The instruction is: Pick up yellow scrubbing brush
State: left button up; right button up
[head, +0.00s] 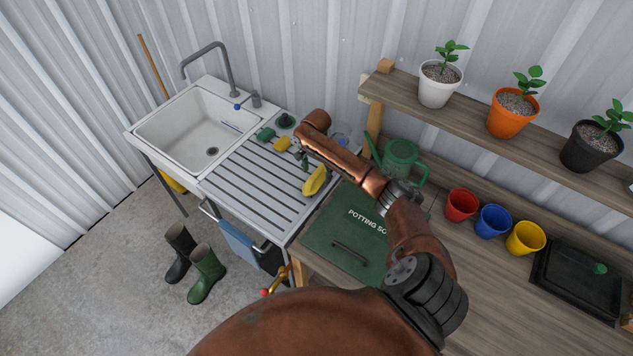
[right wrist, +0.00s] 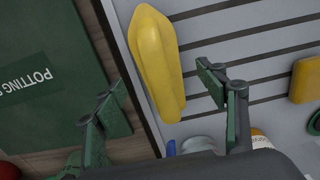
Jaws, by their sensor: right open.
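In the right wrist view my right gripper (right wrist: 162,84) is open, with a finger on each side of the brush and nothing held. My left gripper is not seen.
A yellow sponge (head: 282,144) and a green block (head: 265,134) lie at the drainboard's back, near the sink (head: 165,135). A green watering can (head: 400,158) stands on the bench to the right. The middle of the drainboard (head: 250,180) is clear.

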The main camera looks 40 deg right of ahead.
aim_at(316, 180)
jog(key=f, duration=0.3)
jog(key=shift+a+f, duration=0.25)
jog(key=shift+f, duration=0.1)
jog(key=shift+d+f, duration=0.1)
jog(key=shift+f, duration=0.35)
jog(key=shift+c, duration=0.7)
jog(key=c, duration=1.2)
jog(key=shift+r, duration=0.1)
